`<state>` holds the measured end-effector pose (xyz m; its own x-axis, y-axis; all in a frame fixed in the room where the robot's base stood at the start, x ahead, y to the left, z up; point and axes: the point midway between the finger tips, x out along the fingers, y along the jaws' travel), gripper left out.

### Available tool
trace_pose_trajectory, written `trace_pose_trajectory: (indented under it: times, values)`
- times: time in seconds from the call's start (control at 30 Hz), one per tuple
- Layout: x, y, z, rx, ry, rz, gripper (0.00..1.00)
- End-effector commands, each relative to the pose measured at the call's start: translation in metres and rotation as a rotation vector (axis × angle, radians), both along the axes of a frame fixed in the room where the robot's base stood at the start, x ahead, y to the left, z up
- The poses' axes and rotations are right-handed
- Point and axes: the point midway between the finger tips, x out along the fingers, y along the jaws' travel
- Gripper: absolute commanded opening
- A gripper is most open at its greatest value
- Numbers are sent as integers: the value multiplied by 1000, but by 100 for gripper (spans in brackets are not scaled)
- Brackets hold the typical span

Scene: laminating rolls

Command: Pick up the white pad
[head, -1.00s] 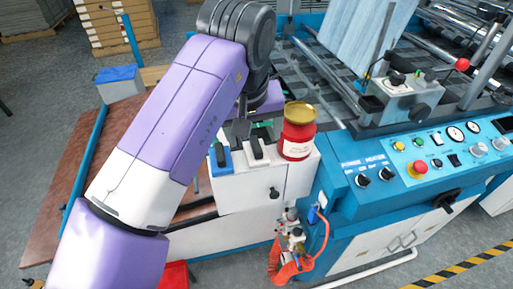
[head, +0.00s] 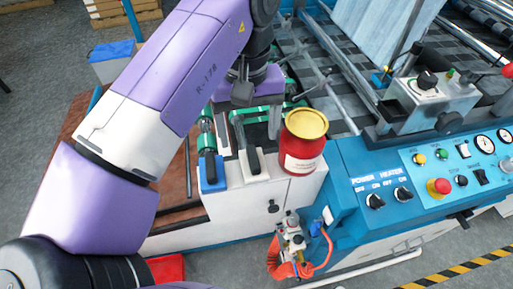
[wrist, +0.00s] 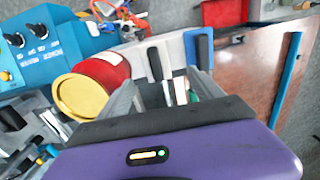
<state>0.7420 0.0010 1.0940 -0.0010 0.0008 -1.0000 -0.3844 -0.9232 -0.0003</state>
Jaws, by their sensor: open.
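The white pad (head: 253,162), with a black handle on top, sits on the white ledge at the machine's side, and it also shows in the wrist view (wrist: 154,66). My gripper (head: 255,128) is just behind and above it in the head view, fingers pointing down. In the wrist view my gripper's two fingers (wrist: 162,80) are spread, with the white pad's handle between their tips in the picture. The fingers hold nothing. I cannot tell whether they touch the pad.
A blue pad (head: 211,176) with a black handle stands left of the white pad. A red jar (head: 303,152) with a gold lid stands close on its right. The blue control panel (head: 410,172) is farther right. Green-ended rollers (head: 206,128) lie behind the ledge.

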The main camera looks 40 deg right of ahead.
Motion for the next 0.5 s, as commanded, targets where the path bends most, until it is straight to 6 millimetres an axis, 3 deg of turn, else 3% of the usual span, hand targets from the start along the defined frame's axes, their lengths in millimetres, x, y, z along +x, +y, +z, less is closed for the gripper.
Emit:
trace_pose_trajectory:
  times: [0.5]
  values:
    - [-8, 0, -46, 0, 1, 0, 75]
